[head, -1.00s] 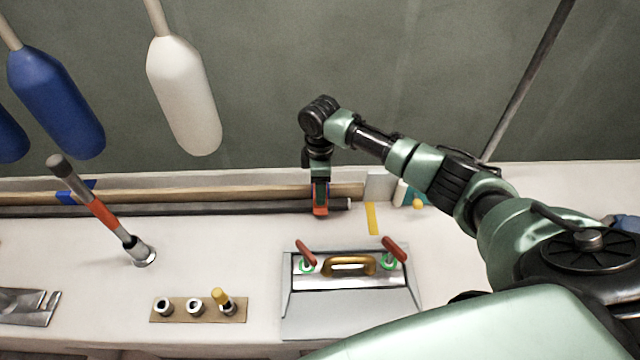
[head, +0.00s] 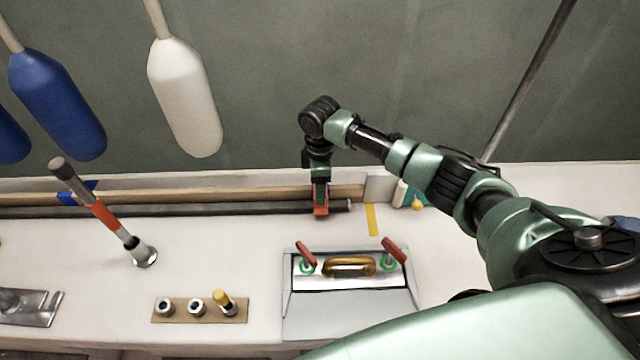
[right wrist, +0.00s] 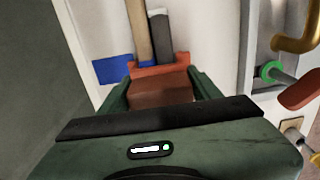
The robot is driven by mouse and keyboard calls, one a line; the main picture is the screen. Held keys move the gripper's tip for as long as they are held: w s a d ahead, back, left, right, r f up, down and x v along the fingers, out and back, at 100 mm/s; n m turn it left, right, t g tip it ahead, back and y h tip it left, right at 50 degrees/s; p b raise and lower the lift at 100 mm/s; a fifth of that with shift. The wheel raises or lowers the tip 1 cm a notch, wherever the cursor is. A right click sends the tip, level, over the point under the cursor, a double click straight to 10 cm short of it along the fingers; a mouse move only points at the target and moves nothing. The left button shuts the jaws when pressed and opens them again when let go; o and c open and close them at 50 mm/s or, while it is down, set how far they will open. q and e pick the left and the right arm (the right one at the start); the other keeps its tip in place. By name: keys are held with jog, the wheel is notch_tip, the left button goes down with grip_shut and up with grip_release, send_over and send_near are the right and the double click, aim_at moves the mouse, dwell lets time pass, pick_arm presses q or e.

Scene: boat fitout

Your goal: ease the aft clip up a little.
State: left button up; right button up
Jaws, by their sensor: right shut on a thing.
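An orange-red clip (head: 320,211) sits around the wooden pole and the dark tube at the back of the bench, near their right ends. My right gripper (head: 319,185) comes down on it from above and is shut on it. In the right wrist view the fingers (right wrist: 160,88) stand on either side of the clip's red-brown body, and its orange lower edge (right wrist: 160,70) shows beyond them. My left gripper is not in view.
A grey case (head: 350,300) with a brass handle and two red levers lies in front of the clip. A yellow strip (head: 371,219) is to its right. Paddles hang at the upper left. An orange-and-grey upright tool (head: 104,214) and a socket board (head: 200,309) stand left.

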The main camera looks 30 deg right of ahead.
jog(key=shift+w+r+p, duration=0.15)
jog(key=shift+r+p, duration=0.15)
jog(key=shift+r, duration=0.25)
jog(key=o, duration=1.9)
jog(key=shift+f, duration=0.1)
